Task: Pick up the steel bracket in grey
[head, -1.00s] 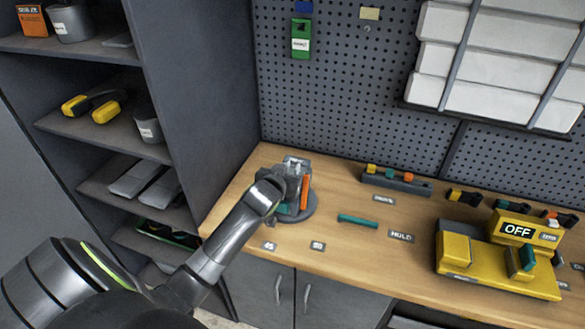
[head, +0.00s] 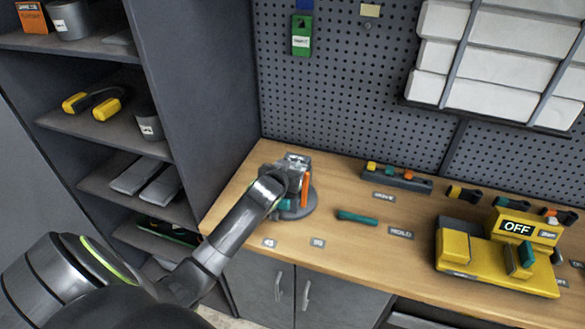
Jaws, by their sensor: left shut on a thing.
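My left gripper (head: 292,171) is over the round grey fixture at the left end of the workbench, its arm coming in from the lower left. It is shut on a grey piece that looks like the steel bracket (head: 298,158); the wrist and fingers hide most of it. I cannot tell whether the bracket still touches the fixture (head: 308,207). An orange part (head: 306,189) and a teal part (head: 285,204) show beside the gripper on the fixture. My right gripper is not in view.
A teal bar (head: 357,218) lies on the wooden bench (head: 340,245) among small label plates. A grey rack (head: 398,182) with coloured pieces stands behind. A yellow machine reading OFF (head: 495,262) is at the right. Grey shelves (head: 190,100) rise at the left; pegboard backs the bench.

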